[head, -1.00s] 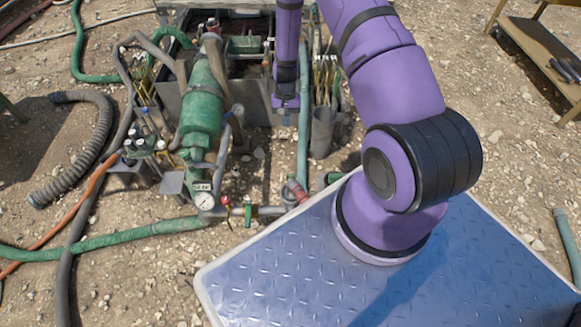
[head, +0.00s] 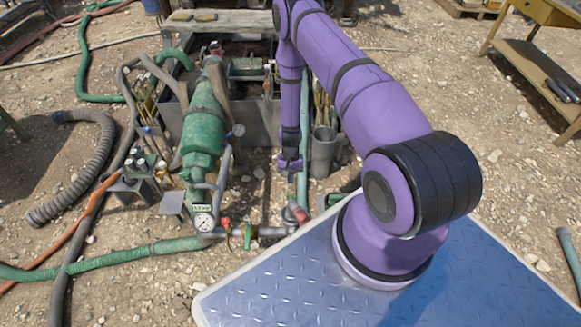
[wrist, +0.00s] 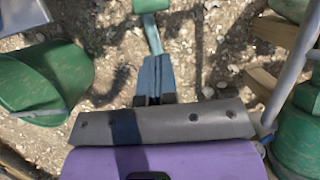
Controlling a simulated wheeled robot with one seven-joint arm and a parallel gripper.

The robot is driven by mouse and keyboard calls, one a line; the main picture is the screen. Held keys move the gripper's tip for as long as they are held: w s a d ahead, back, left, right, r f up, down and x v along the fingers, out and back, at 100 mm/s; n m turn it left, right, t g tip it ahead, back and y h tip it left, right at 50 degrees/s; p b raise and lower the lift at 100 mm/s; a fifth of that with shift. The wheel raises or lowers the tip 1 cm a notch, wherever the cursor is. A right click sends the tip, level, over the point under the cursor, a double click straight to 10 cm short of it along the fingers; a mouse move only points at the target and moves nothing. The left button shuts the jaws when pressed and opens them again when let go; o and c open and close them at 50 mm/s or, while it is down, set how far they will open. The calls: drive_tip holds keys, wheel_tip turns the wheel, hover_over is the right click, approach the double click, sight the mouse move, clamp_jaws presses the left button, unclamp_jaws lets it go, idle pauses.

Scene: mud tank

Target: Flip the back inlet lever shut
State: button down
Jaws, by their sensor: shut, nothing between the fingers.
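My gripper (head: 290,166) hangs pointing down in front of the mud tank (head: 262,128), right of the green pump body (head: 203,135). In the wrist view, my gripper's blue-grey fingers (wrist: 155,72) are together with nothing between them, above gravel. A red-handled valve (head: 226,224) and a green lever (head: 248,236) sit on the low pipe beside the pressure gauge (head: 203,221), lower in the picture than my gripper and apart from it. I cannot tell which handle is the back inlet lever; it may be hidden.
A teal pipe (head: 303,184) runs down close to my gripper, and a grey cylinder (head: 322,152) stands to its right. A green bucket-like part (wrist: 45,82) and green pump parts (wrist: 300,125) flank my fingers.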

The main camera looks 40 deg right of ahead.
drive_tip(key=shift+s+a+f, duration=0.5)
drive_tip(key=shift+s, duration=0.25)
drive_tip(key=shift+s+a+f, duration=0.45)
drive_tip(key=shift+s+a, duration=0.05)
drive_tip(key=shift+s, duration=0.25)
drive_tip(key=shift+f, duration=0.1)
drive_tip(key=shift+s+a+f+g+y, duration=0.15)
drive_tip(key=shift+f+g, duration=0.1)
drive_tip(key=shift+f, duration=0.2)
drive_tip(key=shift+s+d+f+g+y, duration=0.15)
drive_tip(key=shift+f+g, duration=0.1)
drive_tip(key=shift+f, duration=0.15)
drive_tip(key=shift+w+a, duration=0.1)
drive_tip(key=shift+r, duration=0.1)
